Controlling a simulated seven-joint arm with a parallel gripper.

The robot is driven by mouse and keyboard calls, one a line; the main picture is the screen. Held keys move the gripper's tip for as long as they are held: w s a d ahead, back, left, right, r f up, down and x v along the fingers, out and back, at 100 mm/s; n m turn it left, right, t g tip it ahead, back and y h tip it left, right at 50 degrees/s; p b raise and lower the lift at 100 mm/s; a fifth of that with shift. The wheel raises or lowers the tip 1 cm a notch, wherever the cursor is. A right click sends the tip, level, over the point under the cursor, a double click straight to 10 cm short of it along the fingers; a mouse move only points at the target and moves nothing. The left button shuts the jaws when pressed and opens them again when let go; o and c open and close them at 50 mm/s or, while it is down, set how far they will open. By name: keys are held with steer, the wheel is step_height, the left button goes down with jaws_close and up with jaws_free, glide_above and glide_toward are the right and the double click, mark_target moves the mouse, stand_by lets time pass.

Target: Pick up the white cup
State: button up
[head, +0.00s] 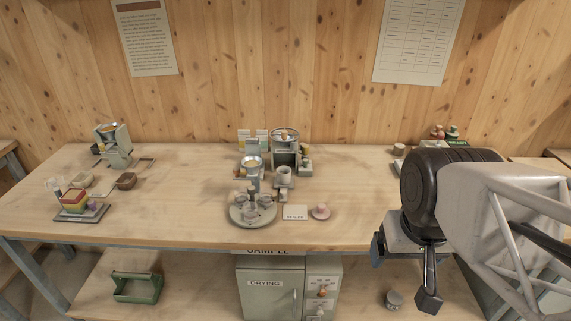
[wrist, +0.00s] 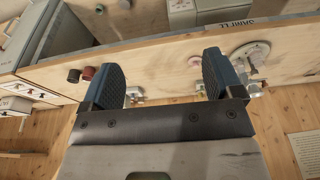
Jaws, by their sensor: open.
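A small pale cup (head: 284,172), the one that best fits the white cup, stands upright near the middle of the bench, in front of a grey machine with a round bowl on top. I cannot surely pick it out in the wrist view. My gripper (head: 404,272) is at the right, near the bench's front edge, well apart from the cup. In the wrist view, the two blue-padded fingers of my gripper (wrist: 160,82) are spread wide with nothing between them.
A round tray (head: 240,216) with several small vessels, a white card (head: 295,213) and a pink-topped item (head: 321,211) lie near the cup. A grey drying cabinet (head: 270,300) stands below. The bench (head: 190,200) is clear left of the tray.

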steer(key=w+n+t+h, duration=0.1)
steer(key=w+n+t, duration=0.2)
steer(key=w+n, duration=0.95)
steer(key=n+t+y, duration=0.6)
steer(key=n, duration=1.7)
glide_above(284, 176)
steer(key=s+d, duration=0.6)
steer(key=d, duration=0.2)
step_height(284, 176, down, 14)
steer(key=a+f+n, duration=0.1)
steer(key=n, duration=0.1)
steer(key=w+a+f+n+y, duration=0.1)
steer(key=f, duration=0.1)
steer(key=w+a+f+n, duration=0.1)
steer(key=a+f+n, duration=0.1)
steer(key=shift+w+f+n+y, duration=0.1)
steer(key=shift+w+n+y, duration=0.1)
steer(key=shift+n+y, duration=0.2)
steer(key=shift+a+f+n, duration=0.25)
